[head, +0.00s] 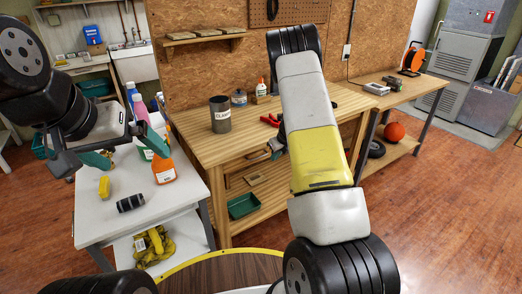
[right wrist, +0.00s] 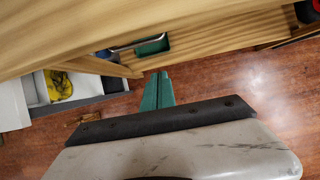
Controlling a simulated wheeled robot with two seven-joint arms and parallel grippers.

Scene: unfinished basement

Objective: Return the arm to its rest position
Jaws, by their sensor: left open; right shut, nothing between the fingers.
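My right arm reaches forward in the middle of the head view, in front of the wooden workbench (head: 215,150), and its links hide most of the right gripper there. In the right wrist view the right gripper (right wrist: 158,78) has its teal fingers together and empty. They point toward the workbench (right wrist: 190,30), whose wooden edge fills the upper part of that view. My left gripper (head: 126,150) is at the left of the head view, above the white table (head: 95,225). Its teal fingers are spread apart with nothing visible held.
The white table holds an orange spray bottle (head: 163,166), a black cylinder (head: 131,203) and a yellow block (head: 104,187). A dark can (head: 220,114) stands on the workbench. A green tray (head: 243,205) sits on its lower shelf. Red-brown floor (head: 445,220) is open at right.

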